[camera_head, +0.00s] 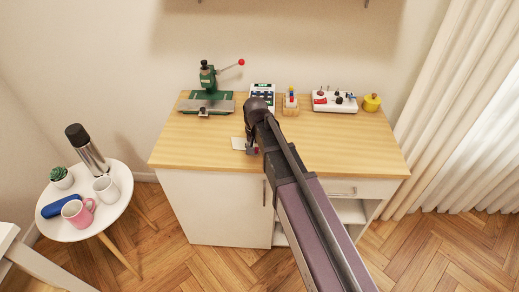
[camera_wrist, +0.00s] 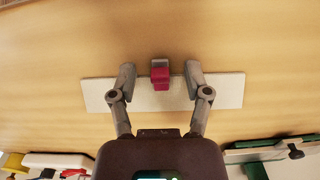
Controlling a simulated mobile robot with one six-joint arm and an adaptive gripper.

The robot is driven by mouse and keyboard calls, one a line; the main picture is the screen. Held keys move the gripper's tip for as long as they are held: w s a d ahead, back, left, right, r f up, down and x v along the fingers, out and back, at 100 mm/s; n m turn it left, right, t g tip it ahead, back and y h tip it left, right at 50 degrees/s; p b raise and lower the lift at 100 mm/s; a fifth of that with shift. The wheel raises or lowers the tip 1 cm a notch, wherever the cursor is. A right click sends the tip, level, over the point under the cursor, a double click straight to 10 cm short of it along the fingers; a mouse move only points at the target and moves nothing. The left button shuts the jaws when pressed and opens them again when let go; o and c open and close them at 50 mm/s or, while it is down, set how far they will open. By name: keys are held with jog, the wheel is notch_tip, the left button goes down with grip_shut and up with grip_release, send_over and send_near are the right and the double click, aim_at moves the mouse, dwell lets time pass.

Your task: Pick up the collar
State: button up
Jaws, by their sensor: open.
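A small magenta-red block-like piece (camera_wrist: 160,80) with a darker top lies on a flat white strip (camera_wrist: 222,92) in the wrist view. I cannot tell for certain which of these is the collar. My gripper (camera_wrist: 160,72) is open, with one finger on each side of the magenta piece and a gap on both sides. Nothing is held. In the head view my gripper (camera_head: 253,148) is low over the desk's front part, with the white strip (camera_head: 238,143) showing to its left. My arm hides much of that spot.
The wooden desk (camera_head: 200,150) carries a green press (camera_head: 208,80), a calculator-like device (camera_head: 263,93), a small wooden holder (camera_head: 290,105), a white box with knobs (camera_head: 335,102) and a yellow pot (camera_head: 371,102). A round side table (camera_head: 75,232) with cups and a flask stands left.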

dwell(0.6)
jog(key=c, duration=0.9)
